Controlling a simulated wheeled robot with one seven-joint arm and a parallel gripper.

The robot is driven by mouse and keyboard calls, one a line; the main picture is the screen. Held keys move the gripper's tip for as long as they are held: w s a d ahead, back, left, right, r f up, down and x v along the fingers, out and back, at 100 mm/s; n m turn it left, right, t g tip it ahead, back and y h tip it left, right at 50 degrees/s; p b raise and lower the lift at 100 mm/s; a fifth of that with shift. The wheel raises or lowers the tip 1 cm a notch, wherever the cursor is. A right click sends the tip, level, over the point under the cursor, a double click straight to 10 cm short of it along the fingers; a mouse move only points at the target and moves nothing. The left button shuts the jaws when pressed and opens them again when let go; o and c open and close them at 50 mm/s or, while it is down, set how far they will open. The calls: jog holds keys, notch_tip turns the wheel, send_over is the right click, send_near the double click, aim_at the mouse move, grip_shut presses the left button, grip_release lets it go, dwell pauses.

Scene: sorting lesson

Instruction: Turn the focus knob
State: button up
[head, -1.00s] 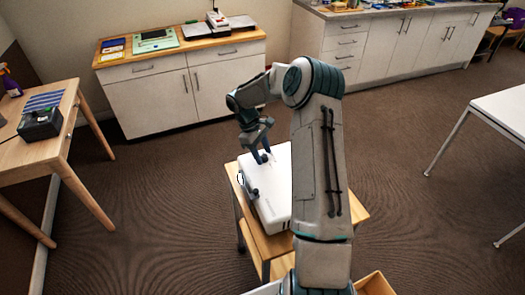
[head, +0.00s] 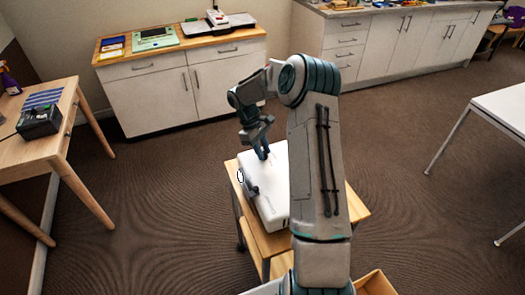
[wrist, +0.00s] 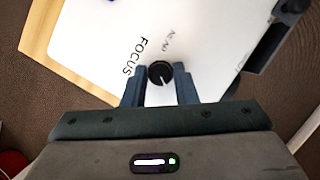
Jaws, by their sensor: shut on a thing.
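The focus knob (wrist: 159,70) is a small black round knob with a pale pointer line, on the white top of a device (head: 270,205). "FOCUS" is printed beside it in the wrist view, with smaller grey lettering, partly unclear, above it. In the wrist view the pointer line points down and slightly right. My gripper (head: 262,156) is over the device's top, with its blue fingers shut on opposite sides of the knob. In the head view the knob is hidden by the fingers.
The device sits on a small wooden cart (head: 345,212), partly hidden by my arm. A dark part (head: 249,188) sticks out at the device's left side. A wooden table (head: 50,140) with a black box (head: 40,121) stands left. Open carpet surrounds the cart.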

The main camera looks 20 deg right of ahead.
jog(key=o, duration=1)
jog(key=shift+r, duration=0.1)
jog(key=b+v, duration=0.2)
jog(key=v, duration=1.1)
jog(key=shift+w+r, duration=0.2)
jog(key=shift+r, duration=0.15)
